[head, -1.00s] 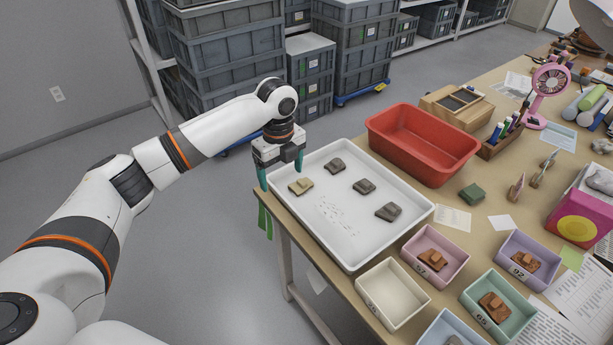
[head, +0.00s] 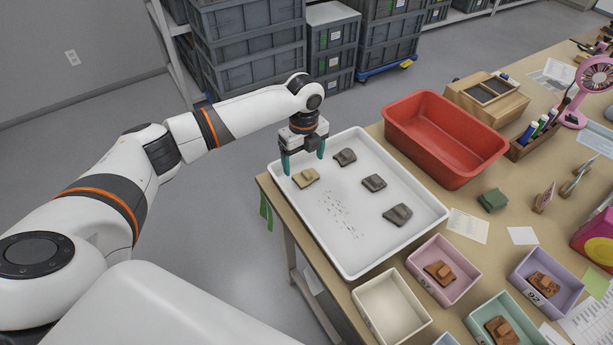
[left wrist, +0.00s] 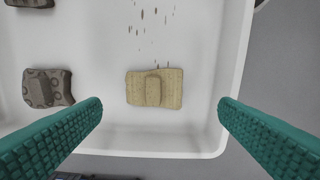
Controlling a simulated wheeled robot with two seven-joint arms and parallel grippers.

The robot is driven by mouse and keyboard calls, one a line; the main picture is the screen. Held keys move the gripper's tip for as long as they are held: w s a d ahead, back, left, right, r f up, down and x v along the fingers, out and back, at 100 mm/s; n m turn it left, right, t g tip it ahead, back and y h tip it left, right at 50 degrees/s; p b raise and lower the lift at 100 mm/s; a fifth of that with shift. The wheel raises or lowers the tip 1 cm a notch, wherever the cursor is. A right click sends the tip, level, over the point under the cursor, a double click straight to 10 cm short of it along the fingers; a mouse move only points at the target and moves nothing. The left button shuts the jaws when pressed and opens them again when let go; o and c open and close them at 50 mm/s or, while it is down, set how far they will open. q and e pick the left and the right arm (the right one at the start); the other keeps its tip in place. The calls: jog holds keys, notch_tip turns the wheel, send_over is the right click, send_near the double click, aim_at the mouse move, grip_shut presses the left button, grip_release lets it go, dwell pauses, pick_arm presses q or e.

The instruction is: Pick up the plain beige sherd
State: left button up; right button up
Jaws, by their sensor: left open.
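The plain beige sherd (head: 306,178) lies flat in the white tray (head: 340,262), near its left corner. It also shows in the left wrist view (left wrist: 154,88), with a raised block across its middle. My left gripper (head: 303,164) is open and empty above that end of the tray, its teal fingers pointing down just behind the sherd in the head view. In the left wrist view the sherd lies ahead of the fingertips (left wrist: 160,106), between their lines and not touched. My right gripper is not in view.
Three grey-brown sherds, one of them (head: 374,182) mid-tray, lie right of the beige one; a patterned one (left wrist: 48,88) shows in the wrist view. A red tub (head: 447,140) stands behind the tray. Small boxes, including an empty cream one (head: 392,306), stand in front.

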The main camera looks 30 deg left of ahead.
aim_at(307, 173)
pick_arm(q)
jog(key=f, duration=0.5)
jog(key=shift+w+d, duration=0.15)
jog(key=shift+d, duration=0.2)
jog(key=shift+c, duration=0.3)
jog(key=c, duration=1)
